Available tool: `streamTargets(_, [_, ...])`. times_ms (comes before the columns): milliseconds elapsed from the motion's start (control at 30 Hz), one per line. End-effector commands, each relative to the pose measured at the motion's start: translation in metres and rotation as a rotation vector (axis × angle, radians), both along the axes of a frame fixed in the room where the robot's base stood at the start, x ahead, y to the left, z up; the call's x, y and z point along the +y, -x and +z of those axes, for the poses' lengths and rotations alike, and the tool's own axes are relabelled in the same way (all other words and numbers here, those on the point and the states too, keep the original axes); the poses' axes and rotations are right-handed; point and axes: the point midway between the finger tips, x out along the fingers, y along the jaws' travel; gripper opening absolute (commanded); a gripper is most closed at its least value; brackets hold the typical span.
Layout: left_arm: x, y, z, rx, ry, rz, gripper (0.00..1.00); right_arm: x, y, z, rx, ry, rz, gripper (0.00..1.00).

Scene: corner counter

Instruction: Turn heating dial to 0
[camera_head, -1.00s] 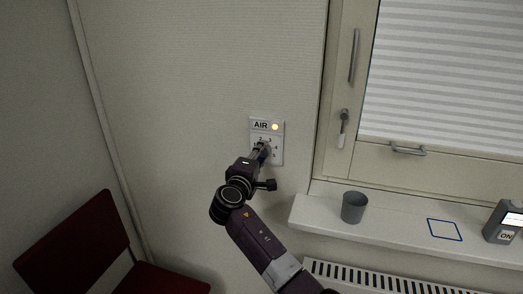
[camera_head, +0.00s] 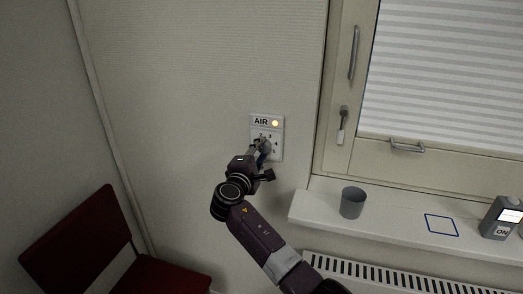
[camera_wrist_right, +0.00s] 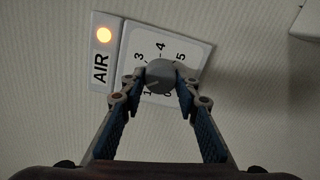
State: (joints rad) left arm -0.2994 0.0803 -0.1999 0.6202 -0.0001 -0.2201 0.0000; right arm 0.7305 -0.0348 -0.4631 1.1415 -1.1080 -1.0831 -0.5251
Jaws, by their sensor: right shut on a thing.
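A white wall panel (camera_head: 277,155) marked "AIR" carries a lit orange lamp and a round grey dial. In the right wrist view the dial (camera_wrist_right: 160,74) sits between my fingertips, ringed by printed numbers; 3, 4 and 5 are readable. I cannot make out clearly which number it points to. My right gripper (camera_head: 262,149) reaches the panel from below and is shut on the dial; in the right wrist view its fingers (camera_wrist_right: 158,78) touch it on both sides. The gripper partly hides the dial and lower numbers in the head view. My left gripper is not in view.
A window sill (camera_head: 390,226) to the right bears a grey cup (camera_head: 352,203), a blue square outline (camera_head: 441,225) and a grey device (camera_head: 502,217) marked "ON". A radiator (camera_head: 375,275) is below it. A dark red chair (camera_head: 80,240) stands lower left.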

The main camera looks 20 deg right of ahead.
Motion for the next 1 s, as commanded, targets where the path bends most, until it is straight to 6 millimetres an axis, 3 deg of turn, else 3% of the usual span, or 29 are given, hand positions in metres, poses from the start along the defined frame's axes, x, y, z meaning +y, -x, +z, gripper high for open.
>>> streamTargets(67, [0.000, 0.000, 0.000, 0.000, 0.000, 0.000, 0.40, 0.002, 0.000, -0.002, 0.003, -0.002, 0.003, 0.05])
streamTargets(100, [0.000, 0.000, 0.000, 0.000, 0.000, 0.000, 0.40, 0.002, 0.000, -0.002, 0.003, -0.002, 0.003, 0.33])
streamTargets(233, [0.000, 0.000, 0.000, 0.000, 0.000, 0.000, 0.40, 0.001, 0.000, -0.002, 0.003, -0.002, 0.002, 0.47])
streamTargets(633, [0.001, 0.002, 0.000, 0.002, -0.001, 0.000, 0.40, 0.006, 0.007, -0.002, 0.002, -0.002, 0.002, 0.47])
streamTargets(1000, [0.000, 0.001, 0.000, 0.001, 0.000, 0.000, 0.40, 0.049, 0.067, 0.001, 0.002, -0.005, 0.004, 0.47])
